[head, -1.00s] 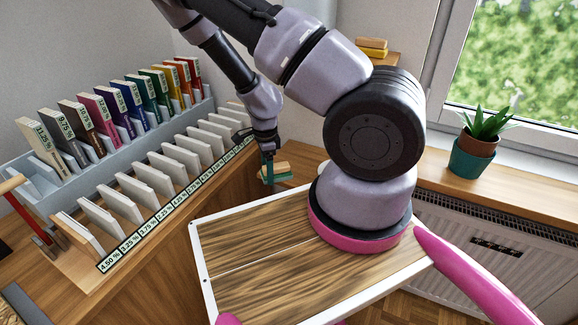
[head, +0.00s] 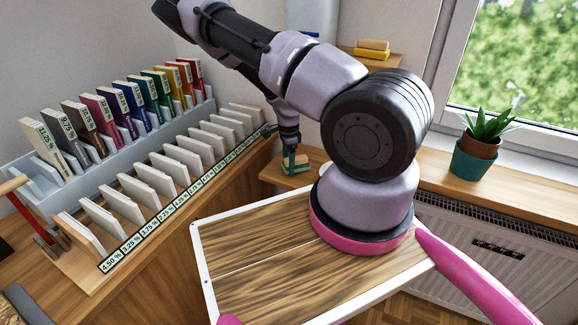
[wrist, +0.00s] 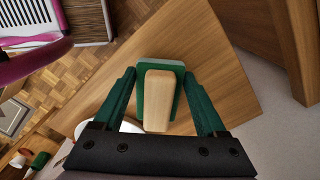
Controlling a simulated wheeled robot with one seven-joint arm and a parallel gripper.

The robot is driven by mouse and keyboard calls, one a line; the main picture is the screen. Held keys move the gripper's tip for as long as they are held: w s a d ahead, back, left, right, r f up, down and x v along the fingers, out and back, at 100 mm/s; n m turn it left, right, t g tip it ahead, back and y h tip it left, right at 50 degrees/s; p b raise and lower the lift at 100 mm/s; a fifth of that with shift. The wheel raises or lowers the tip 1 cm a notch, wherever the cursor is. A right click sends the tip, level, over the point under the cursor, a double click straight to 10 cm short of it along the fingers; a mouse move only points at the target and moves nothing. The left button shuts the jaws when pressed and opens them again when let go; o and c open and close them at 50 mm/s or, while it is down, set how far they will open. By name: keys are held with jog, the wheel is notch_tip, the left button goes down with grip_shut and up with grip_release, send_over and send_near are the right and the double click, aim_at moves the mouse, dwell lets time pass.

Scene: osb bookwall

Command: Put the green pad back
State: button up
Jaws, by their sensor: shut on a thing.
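The green pad (wrist: 176,70) is a green block with a pale wooden grip on top. In the wrist view it lies between the two green fingers of my gripper (wrist: 160,100), which is shut on it. In the head view my gripper (head: 294,163) holds the pad at the small wooden corner surface (head: 272,174), beyond the wood-topped table. The pad is mostly behind the fingers there. In the wrist view a wooden board (wrist: 222,75) is beneath the pad. I cannot tell whether the pad touches it.
A rack of white slabs (head: 180,162) and a rack of coloured samples (head: 120,115) stand at left. A potted plant (head: 477,150) stands on the right sill. The wood-topped table (head: 270,265) is bare in front.

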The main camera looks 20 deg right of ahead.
jog(key=shift+w+d+f, duration=0.15)
jog(key=shift+f, duration=0.75)
